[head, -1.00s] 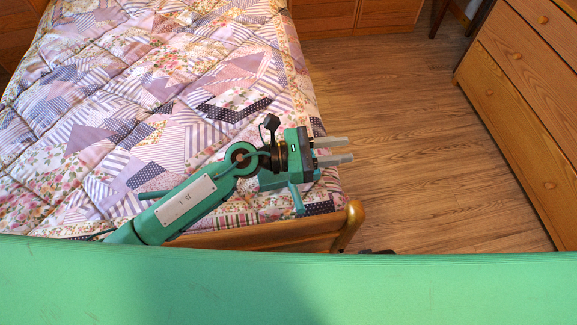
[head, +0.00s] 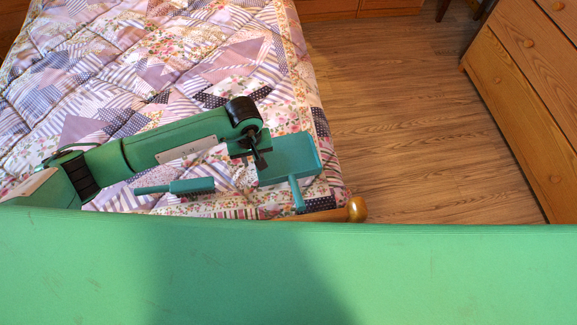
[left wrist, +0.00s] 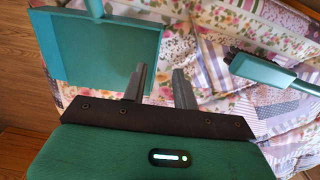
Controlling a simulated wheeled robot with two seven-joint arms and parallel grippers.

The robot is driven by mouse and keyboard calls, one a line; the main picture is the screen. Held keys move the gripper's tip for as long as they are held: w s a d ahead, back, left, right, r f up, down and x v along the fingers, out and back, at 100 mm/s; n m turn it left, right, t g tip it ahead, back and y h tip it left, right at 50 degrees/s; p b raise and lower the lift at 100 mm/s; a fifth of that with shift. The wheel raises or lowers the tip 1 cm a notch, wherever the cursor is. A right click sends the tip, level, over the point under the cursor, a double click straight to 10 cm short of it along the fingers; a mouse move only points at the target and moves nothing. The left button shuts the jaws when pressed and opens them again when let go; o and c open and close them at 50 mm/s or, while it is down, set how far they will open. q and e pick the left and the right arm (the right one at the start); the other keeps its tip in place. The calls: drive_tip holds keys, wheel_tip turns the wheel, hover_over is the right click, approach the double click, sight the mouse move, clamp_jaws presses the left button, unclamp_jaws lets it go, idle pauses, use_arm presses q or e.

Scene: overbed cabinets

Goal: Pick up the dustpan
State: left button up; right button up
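The teal dustpan (head: 292,157) lies on the patchwork bed near its front right corner, its handle pointing toward the bed's foot edge. My left gripper (head: 262,160) is over the bed by the dustpan's left edge, pointing down, and is partly hidden by its own wrist. In the left wrist view, the dustpan (left wrist: 105,48) is at upper left, and the gripper's two fingers (left wrist: 160,75) are apart with nothing between them. The left finger overlaps the pan's right edge in that picture; contact cannot be told. My right gripper is not in view.
A teal hand brush (head: 190,187) lies on the bed left of the dustpan, below my left arm; it also shows in the left wrist view (left wrist: 265,72). A wooden bedpost (head: 356,209) stands at the corner. A wooden dresser (head: 520,100) is at right, with clear floor (head: 410,120) between.

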use_arm(q)
wheel_tip(320, 180, down, 9)
drive_tip(key=shift+s+d+f, duration=0.1)
drive_tip(key=shift+d+f, duration=0.05)
drive_tip(key=shift+f, duration=0.05)
idle(0.3)
clamp_jaws()
